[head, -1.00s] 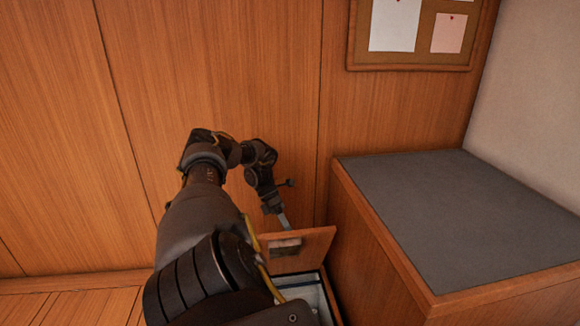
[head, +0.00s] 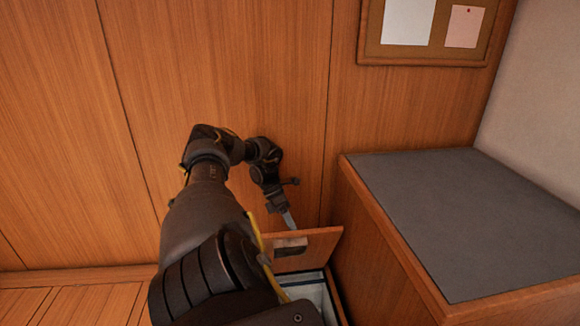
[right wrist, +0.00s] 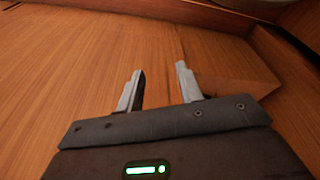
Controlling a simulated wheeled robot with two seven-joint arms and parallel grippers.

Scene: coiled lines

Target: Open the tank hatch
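The tank hatch (head: 318,242) is a wooden lid with a dark patch on its face. In the head view it stands tilted up at the back of a floor opening (head: 312,290) with a pale lining. My arm hides the left part of the lid and opening. My right gripper (head: 290,220) points down just behind the lid's upper edge; I cannot tell if it touches. In the right wrist view the right gripper (right wrist: 159,70) has its fingers apart with nothing between them. A wooden edge, probably the lid (right wrist: 238,86), lies beside the right finger. My left gripper is not in view.
A wooden cabinet with a grey top (head: 470,220) stands close to the right of the opening. A wood-panelled wall (head: 215,60) rises behind my arm, with a pinboard (head: 430,52) at the upper right. Bare plank floor (head: 75,305) shows at lower left.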

